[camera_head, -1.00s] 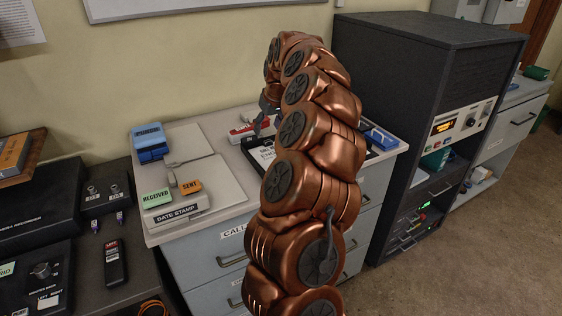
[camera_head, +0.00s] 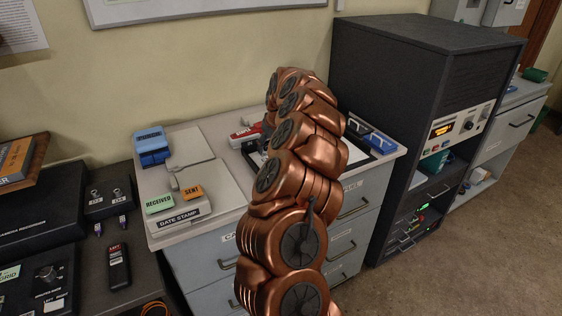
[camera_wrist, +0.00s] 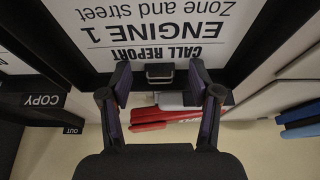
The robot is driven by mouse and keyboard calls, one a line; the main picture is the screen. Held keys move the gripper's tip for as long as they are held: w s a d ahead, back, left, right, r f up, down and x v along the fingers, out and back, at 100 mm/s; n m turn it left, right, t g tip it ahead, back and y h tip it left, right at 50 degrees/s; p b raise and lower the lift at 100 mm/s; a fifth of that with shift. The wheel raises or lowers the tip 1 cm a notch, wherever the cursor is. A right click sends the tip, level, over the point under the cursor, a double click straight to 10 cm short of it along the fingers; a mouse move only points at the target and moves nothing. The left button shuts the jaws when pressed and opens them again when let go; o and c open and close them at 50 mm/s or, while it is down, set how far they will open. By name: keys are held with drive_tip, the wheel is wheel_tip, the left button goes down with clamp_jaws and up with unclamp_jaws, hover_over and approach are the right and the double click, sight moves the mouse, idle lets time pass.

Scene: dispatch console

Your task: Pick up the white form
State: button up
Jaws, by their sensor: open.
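The white form (camera_wrist: 150,30) fills the top of the wrist view. It reads "CALL REPORT ENGINE 1, Zone and street" upside down and lies within a black border (camera_wrist: 243,45). A small dark clip or handle with a pale face (camera_wrist: 160,73) is at its lower edge. My gripper (camera_wrist: 160,76) is open, with one fingertip on each side of this clip. I cannot tell whether the fingers touch anything. In the head view my arm hides the gripper and most or all of the form.
A red and grey object (camera_wrist: 165,115) lies near the fingers, and it shows on the counter in the head view (camera_head: 243,132). Blue items (camera_head: 376,140) are right of my arm. The date stamp box (camera_head: 180,215) is at the counter's front left. A dark cabinet (camera_head: 400,120) stands to the right.

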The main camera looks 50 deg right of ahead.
drive_tip(key=shift+c, duration=0.3)
drive_tip(key=c, duration=1.1)
